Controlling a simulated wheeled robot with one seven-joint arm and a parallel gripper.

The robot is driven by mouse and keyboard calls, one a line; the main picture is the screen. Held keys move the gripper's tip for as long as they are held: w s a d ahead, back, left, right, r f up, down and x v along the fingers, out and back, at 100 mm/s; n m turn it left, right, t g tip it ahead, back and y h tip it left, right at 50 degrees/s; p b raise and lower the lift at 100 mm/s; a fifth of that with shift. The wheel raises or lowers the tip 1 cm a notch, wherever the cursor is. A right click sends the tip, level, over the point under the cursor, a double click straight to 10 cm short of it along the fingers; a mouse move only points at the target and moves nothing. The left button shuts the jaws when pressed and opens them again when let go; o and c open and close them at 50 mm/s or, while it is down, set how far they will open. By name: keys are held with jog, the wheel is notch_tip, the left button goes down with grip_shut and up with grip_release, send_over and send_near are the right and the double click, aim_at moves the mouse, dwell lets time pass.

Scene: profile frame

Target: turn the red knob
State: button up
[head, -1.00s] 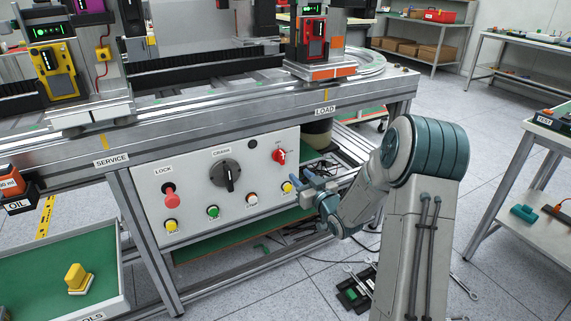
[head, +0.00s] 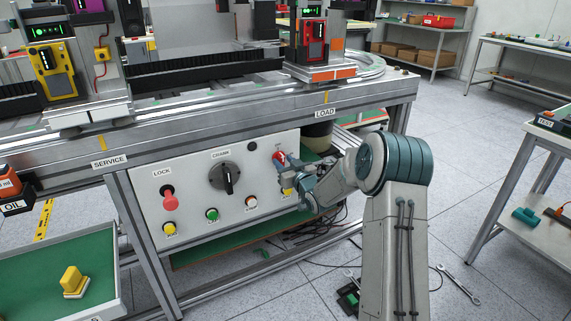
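The red knob (head: 279,158) sits at the upper right of the grey control panel (head: 200,206), under a small label. Its lower part is partly hidden by my gripper. My gripper (head: 284,166) is at the knob's lower right, its fingers pointing toward the knob. In this view the fingertips overlap the knob's lower edge. I cannot tell whether they touch it, or whether the fingers are open or shut.
The panel also carries a black CRANK knob (head: 225,178), a red LOCK button (head: 170,200) and several small coloured buttons below. One yellow button (head: 287,190) is beside my gripper. The machine's metal rail (head: 210,134) overhangs above. Cables and tools lie on the floor.

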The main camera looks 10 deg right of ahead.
grip_shut()
jog(key=shift+m, duration=0.3)
jog(key=m, duration=0.2)
jog(key=shift+d+m+p, duration=0.15)
jog(key=shift+m+p, duration=0.15)
jog(key=shift+m, duration=0.1)
jog(key=m+p, duration=0.1)
jog(key=m, duration=0.4)
jog(key=shift+m, duration=0.3)
jog(key=shift+w+d+f+m+p, duration=0.15)
jog(key=shift+m+p, duration=0.45)
jog(key=shift+m, duration=1.65)
jog(key=shift+s+a+f+m+p, duration=0.1)
jog(key=shift+m+p, duration=0.5)
jog(key=shift+m, duration=1.65)
